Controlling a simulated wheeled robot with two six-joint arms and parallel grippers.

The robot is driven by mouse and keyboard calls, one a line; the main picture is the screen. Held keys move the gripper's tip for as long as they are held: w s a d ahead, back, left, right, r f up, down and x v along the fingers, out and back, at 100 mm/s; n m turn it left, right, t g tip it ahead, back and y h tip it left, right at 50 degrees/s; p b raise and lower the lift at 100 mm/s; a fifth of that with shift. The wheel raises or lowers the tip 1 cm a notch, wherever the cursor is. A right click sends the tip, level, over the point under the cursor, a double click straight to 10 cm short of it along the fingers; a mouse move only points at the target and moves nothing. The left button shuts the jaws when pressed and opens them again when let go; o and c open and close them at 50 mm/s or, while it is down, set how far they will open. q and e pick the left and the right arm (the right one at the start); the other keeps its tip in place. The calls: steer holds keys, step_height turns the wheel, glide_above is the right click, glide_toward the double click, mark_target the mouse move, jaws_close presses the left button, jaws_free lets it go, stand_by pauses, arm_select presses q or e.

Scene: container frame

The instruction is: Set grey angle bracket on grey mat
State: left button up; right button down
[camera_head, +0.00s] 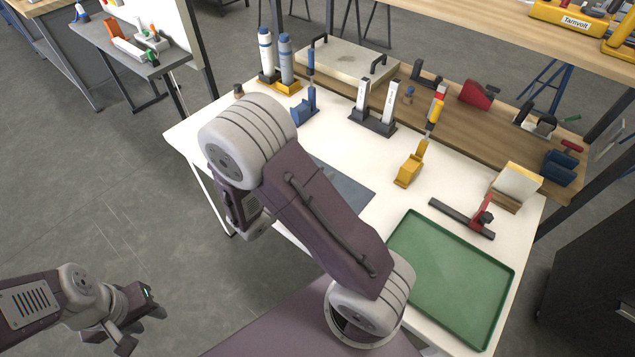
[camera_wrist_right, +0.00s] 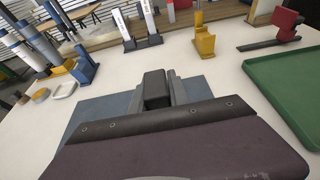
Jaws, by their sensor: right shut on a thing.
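The grey mat (camera_head: 345,184) lies flat on the white table, partly hidden behind my right arm in the head view. It also shows in the right wrist view (camera_wrist_right: 92,118), on both sides of my right gripper (camera_wrist_right: 158,90). That gripper is shut and over the mat. Grey pieces show beside its dark finger block; they look like the grey angle bracket (camera_wrist_right: 178,88), mostly hidden by the gripper. I cannot tell whether it touches the mat. In the head view the right gripper is hidden behind the arm. My left gripper (camera_head: 142,326) is open and empty, off the table at lower left.
A green tray (camera_head: 452,278) fills the table's near right. A red and black clamp (camera_head: 470,216), yellow holder (camera_head: 410,168), blue holder (camera_head: 304,112), white-and-black stand (camera_head: 373,120) and blue-grey bottles (camera_head: 276,60) stand behind. A wooden shelf (camera_head: 460,130) runs along the back.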

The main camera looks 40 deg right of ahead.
steer(key=w+f, duration=0.1)
steer(key=f, duration=0.1)
steer(key=w+d+f, duration=0.1)
steer(key=f, duration=0.1)
steer(key=w+f, duration=0.1)
steer(key=f, duration=0.1)
steer(key=shift+d+b, duration=0.4)
steer(key=shift+s, duration=0.1)
steer(key=c, duration=1.7)
jaws_free()
steer(key=shift+f, duration=0.2)
steer(key=o, duration=0.4)
steer(key=shift+o, duration=0.2)
